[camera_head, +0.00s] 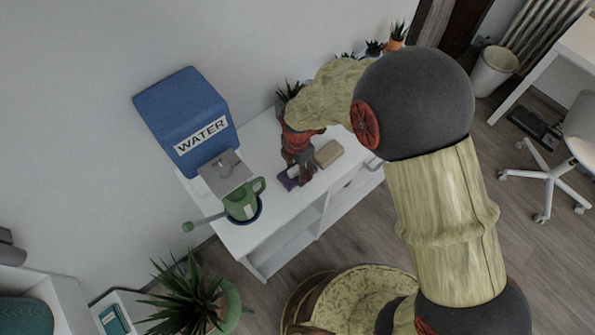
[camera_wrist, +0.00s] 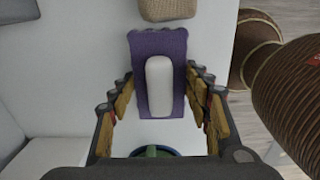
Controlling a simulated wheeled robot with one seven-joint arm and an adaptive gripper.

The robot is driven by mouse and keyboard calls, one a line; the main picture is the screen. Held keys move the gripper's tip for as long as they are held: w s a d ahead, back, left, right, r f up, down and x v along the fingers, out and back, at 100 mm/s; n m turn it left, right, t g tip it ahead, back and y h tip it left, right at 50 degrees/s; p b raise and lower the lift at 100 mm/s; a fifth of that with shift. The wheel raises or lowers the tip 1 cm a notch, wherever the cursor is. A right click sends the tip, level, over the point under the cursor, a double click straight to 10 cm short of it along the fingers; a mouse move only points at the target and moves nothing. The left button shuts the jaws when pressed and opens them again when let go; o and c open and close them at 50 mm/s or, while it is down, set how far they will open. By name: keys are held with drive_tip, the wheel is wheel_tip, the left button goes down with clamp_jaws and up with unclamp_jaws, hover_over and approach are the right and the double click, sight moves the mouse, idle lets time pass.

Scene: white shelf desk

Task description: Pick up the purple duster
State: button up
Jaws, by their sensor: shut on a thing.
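The purple duster (camera_head: 287,182) has a white raised grip and is at the white shelf desk's top, partly hidden by my gripper (camera_head: 298,174) in the head view. In the wrist view, the duster (camera_wrist: 142,65) lies lengthwise between the fingers of my gripper (camera_wrist: 158,82), its far end reaching past the tips. The fingers are shut on its two sides. I cannot tell whether it touches the desk or is slightly above it.
A tan block (camera_head: 329,153) lies just right of the duster, close beyond its far end in the wrist view. Potted plants (camera_head: 396,36) line the far right end. The white desk (camera_head: 262,232) is clear toward its front left.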

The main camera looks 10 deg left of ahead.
sight(297, 167)
drive_tip(key=shift+c, duration=1.1)
wheel_tip(297, 167, up, 10)
drive_tip(key=p, duration=0.2)
drive_tip(key=shift+p, duration=0.4)
drive_tip(key=o, duration=0.6)
drive_tip(key=c, duration=0.4)
drive_tip(key=shift+c, duration=0.3)
